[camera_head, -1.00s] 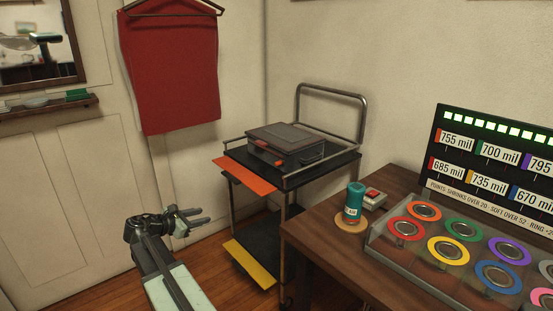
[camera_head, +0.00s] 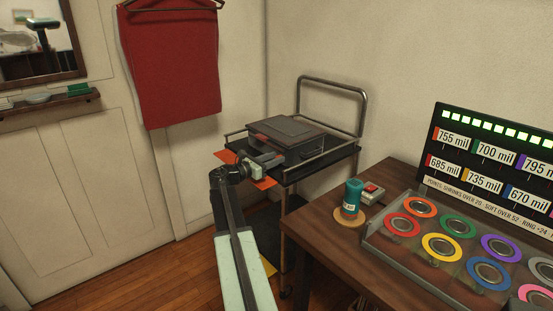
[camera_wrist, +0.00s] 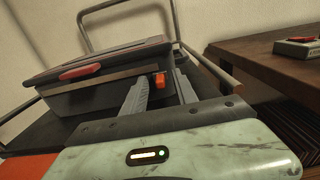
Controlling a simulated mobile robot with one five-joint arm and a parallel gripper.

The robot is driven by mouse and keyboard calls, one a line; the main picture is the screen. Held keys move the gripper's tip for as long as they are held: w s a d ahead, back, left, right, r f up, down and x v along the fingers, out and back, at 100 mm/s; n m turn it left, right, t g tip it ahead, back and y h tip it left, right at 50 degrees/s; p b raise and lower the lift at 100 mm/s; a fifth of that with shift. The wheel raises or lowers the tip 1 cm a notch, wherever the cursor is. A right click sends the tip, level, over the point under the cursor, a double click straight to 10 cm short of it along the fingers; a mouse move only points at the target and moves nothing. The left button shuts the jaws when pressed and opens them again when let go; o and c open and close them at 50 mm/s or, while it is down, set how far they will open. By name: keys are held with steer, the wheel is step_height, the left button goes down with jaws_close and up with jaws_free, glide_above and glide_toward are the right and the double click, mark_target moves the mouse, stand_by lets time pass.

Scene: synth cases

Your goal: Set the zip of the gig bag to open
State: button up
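The gig bag (camera_head: 300,135) appears as a dark grey, box-like case on the top shelf of a cart. It also fills the upper left of the wrist view (camera_wrist: 105,93). A red handle-like piece (camera_wrist: 80,71) sits on its front. A small orange tab (camera_wrist: 159,80), apparently the zip pull, is at the right end of a strip along its front. My gripper (camera_wrist: 162,76) is open, its two fingers apart with the tab showing between their tips. I cannot tell whether they touch it. In the head view my gripper (camera_head: 278,159) is at the case's front and hides part of it.
The cart (camera_head: 338,155) has a raised rail and a tall handle. A wooden table (camera_head: 330,245) stands close on the right, with a teal canister (camera_head: 353,198), a red-button box (camera_head: 371,194) and a tray of coloured rings (camera_head: 380,245). Open floor lies to the left.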

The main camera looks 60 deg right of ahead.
steer(key=shift+s+d, duration=0.1)
steer(key=shift+d, duration=0.3)
steer(key=shift+c, duration=0.3)
jaws_close()
stand_by(0.9)
